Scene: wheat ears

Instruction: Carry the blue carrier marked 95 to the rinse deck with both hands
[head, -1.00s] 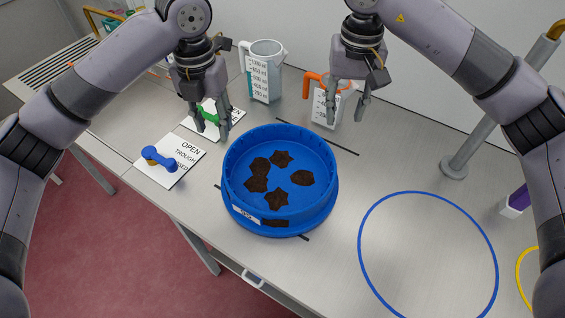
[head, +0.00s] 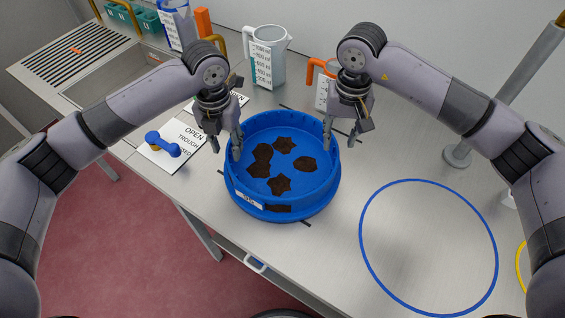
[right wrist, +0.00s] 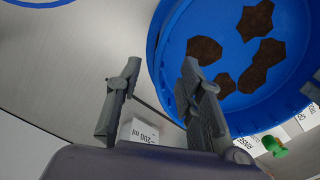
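The blue carrier (head: 262,205), a round tub with dark brown patches on its floor, sits on the steel bench; it also shows in the right wrist view (right wrist: 224,62). Its white front label (head: 249,201) is too small to read surely. My left gripper (head: 227,147) is at its left wall, fingers apart, one seemingly inside the rim. My right gripper (head: 341,134) is at its right back wall. In the right wrist view its fingers (right wrist: 155,100) are spread and empty, one outside the wall, one over the rim. No surface is clearly marked as the rinse deck; a ridged board (head: 75,50) lies far left.
A blue ring (head: 362,240) marks the clear bench at right. Measuring jugs (head: 266,60) stand behind the carrier. A card with a blue lever (head: 163,146) lies left, beside a sink (head: 105,85). A post (head: 458,153) stands at right.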

